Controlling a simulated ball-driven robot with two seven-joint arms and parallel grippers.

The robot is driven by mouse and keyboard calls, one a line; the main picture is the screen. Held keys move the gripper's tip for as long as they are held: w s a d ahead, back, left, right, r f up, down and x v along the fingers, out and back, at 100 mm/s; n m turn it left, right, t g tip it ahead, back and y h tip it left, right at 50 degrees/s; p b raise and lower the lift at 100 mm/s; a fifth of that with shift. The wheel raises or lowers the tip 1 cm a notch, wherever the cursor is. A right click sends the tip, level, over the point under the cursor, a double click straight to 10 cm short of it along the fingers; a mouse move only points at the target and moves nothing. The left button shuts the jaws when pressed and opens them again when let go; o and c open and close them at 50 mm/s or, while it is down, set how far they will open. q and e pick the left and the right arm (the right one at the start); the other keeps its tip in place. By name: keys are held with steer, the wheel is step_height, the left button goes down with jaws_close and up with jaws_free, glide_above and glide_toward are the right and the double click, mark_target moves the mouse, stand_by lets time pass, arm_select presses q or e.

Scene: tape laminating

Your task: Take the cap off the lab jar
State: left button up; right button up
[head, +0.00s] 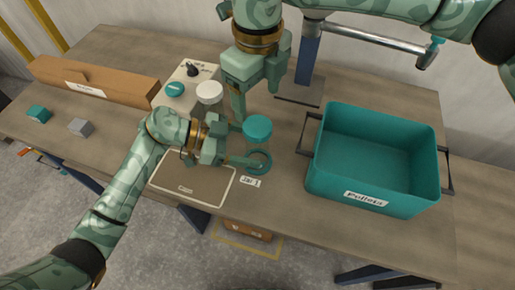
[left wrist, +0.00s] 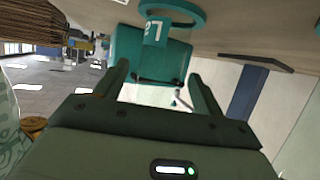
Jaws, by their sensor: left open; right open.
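The lab jar has a teal cap (head: 257,128) and stands on the table by a teal ring (head: 262,168) and a small white label (head: 250,182). Its body below the cap is hard to make out. My left gripper (head: 243,146) is open, its fingers level and pointing at the jar from the left. I cannot tell whether they touch it. In the left wrist view the left gripper (left wrist: 162,88) has its fingers spread with nothing clearly held between them. My right gripper (head: 254,98) is open, pointing down above and behind the jar, apart from the cap.
A white-lidded jar (head: 209,92) stands behind my left gripper. A bordered mat (head: 190,186) lies in front. A long cardboard box (head: 120,82) and small blocks lie at left. The table's front edge is close.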

mark_target(257, 125)
arm_select(q)
steer(key=shift+x, duration=1.3)
jaws_close()
arm_select(e)
steer(key=m, duration=0.9)
steer(key=shift+m, duration=0.3)
steer(key=m, duration=0.4)
steer(key=shift+m, duration=0.3)
steer(key=m, duration=0.3)
steer(key=shift+f+m, duration=0.1)
steer(key=shift+m, duration=0.2)
step_height(257, 125, down, 8)
steer(key=shift+r, duration=0.1)
